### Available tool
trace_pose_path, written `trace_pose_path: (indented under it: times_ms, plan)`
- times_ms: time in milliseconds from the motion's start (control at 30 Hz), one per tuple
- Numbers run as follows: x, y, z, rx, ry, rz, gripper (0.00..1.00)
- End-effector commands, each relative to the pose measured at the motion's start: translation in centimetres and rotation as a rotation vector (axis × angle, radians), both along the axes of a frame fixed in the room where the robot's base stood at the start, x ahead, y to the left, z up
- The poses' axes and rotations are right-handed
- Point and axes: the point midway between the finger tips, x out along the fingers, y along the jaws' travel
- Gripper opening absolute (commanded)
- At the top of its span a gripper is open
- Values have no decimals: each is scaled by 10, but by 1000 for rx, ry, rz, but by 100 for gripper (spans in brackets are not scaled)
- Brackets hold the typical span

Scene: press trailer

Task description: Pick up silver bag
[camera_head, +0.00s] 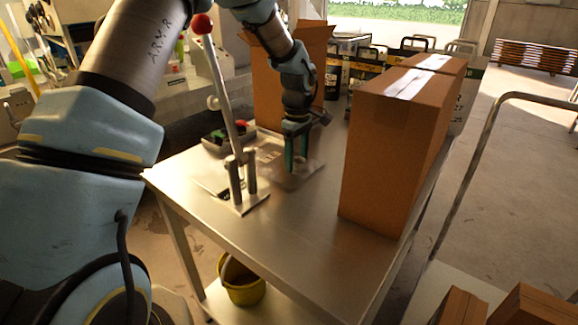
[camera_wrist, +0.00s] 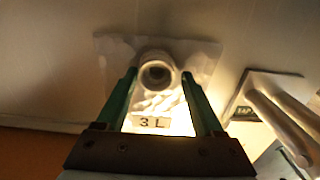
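The silver bag (camera_head: 272,156) lies flat on the metal table, under my gripper (camera_head: 297,165). In the wrist view the bag (camera_wrist: 115,62) is pale and crinkled, with a round spout (camera_wrist: 156,72) and a "3 L" label (camera_wrist: 150,122). My gripper also shows in the wrist view (camera_wrist: 159,76). Its two green fingers are apart, one on each side of the spout, and nothing is clamped between them. I cannot tell whether the fingertips touch the bag. The fingers cover part of the bag.
A lever with a red knob (camera_head: 202,24) stands left of the bag on a base plate (camera_head: 246,204). Behind are a button box (camera_head: 218,140) and an open carton (camera_head: 270,95). Tall closed cartons (camera_head: 395,150) stand on the right. The table's front (camera_head: 300,235) is clear.

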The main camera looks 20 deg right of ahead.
Motion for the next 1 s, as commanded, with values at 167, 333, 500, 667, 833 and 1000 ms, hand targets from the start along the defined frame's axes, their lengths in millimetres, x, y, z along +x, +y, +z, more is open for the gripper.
trace_pose_path:
  times_ms: [167,333,500,667,833,1000]
  plan:
    - [0,0,0,0,0,0,48]
    - [0,0,0,0,0,0,29]
    - [0,0,0,0,0,0,10]
    - [0,0,0,0,0,0,0]
    - [0,0,1,0,-1,0,0]
    - [1,-1,18,-2,-5,0,0]
